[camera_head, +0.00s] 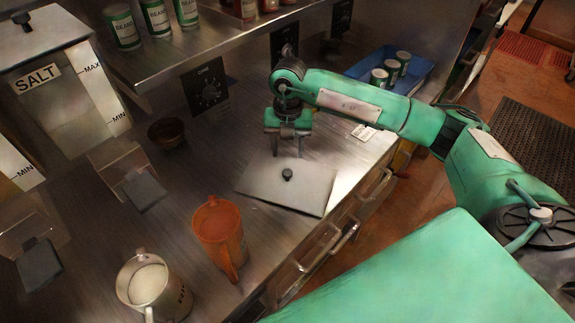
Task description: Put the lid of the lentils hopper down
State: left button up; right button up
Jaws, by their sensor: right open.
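A flat square metal lid (308,191) with a small black knob (287,174) lies on the steel counter, close to its front edge. My right gripper (288,152) is just beyond the knob and above the lid's far part, pointing down. It is open and holds nothing; the knob looks apart from its fingers. No hopper labelled lentils shows. My left gripper is not in view.
A hopper marked SALT (48,85) with a closed lid stands at the left. An orange jug (220,235) and a metal mug (150,285) stand left of the lid. A dark bowl (168,132) is farther back. A shelf (215,45) with cans overhangs the counter.

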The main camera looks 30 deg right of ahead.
jog(key=r, duration=0.3)
jog(key=r+b, duration=0.1)
jog(key=r, duration=0.1)
jog(key=shift+w+d+r, duration=0.15)
jog(key=shift+w, duration=0.1)
